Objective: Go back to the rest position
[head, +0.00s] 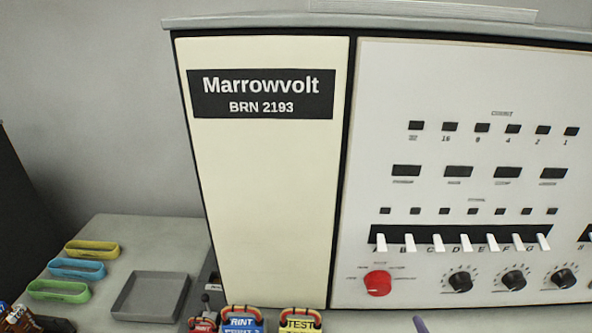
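Neither of my grippers can be made out in the head view. The large cabinet fills the middle and right. Its cream panel (262,200) carries a black label (262,94) reading "Marrowvolt BRN 2193". The white control panel (450,80) to its right has several small dark windows, a row of white lever switches (438,243), a red knob (378,283) and several black knobs (460,281).
On the grey surface (150,235) at left lie a yellow (92,248), a blue (76,268) and a green (59,291) oblong ring, and a grey tray (150,296) that looks empty. Tagged items, including "RINT" (242,322) and "TEST" (300,322), are cut off below.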

